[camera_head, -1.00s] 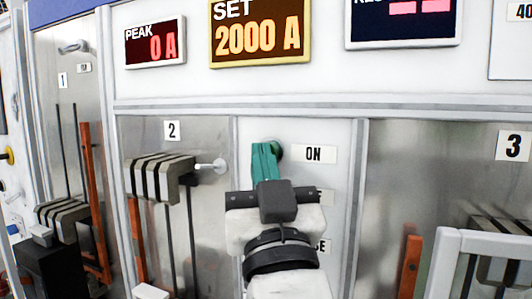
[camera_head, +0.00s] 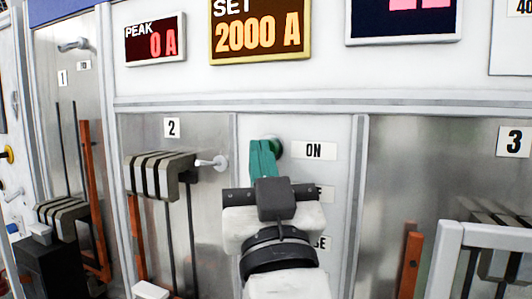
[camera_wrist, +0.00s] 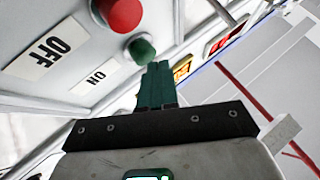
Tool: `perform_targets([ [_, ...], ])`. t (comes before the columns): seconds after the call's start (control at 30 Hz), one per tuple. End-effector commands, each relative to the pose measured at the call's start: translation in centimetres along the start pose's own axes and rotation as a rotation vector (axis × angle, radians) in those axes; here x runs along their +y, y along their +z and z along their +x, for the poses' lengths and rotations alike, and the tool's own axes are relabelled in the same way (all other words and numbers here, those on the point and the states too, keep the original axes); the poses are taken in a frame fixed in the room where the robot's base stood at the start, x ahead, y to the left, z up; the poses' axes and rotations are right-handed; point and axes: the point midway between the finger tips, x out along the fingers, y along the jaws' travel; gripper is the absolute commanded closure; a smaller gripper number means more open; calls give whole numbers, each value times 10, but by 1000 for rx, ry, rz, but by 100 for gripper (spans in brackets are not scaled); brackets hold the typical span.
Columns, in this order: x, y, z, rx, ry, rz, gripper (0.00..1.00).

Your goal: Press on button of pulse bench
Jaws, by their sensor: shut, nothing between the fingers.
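The green ON button (camera_head: 275,146) sits on the pulse bench's white panel (camera_head: 341,190), left of the ON label (camera_head: 314,151). In the head view it is partly hidden behind my gripper's green fingers. My gripper (camera_head: 262,147) is shut and empty, its fingertips at the button. In the wrist view the green button (camera_wrist: 142,50) lies just beyond the fingertips of my gripper (camera_wrist: 157,68). The tips appear to be at or very near it; I cannot tell whether they touch. The display reads SET 2000 A (camera_head: 258,36).
A red button (camera_wrist: 120,12) beside an OFF label (camera_wrist: 47,59) is close to the green one in the wrist view. The PEAK display (camera_head: 155,42) reads 0 A. Bay 2 with its striped block (camera_head: 158,177) and handle (camera_head: 212,163) is left; a white frame (camera_head: 480,235) is right.

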Motion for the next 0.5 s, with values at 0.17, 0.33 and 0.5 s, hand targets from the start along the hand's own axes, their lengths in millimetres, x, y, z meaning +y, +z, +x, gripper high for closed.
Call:
perform_targets([
  [0.17,-4,-3,-6,0,1,0,100],
  [0.33,-4,-4,-6,0,1,0,100],
  [0.5,-5,-4,-7,0,0,1,100],
])
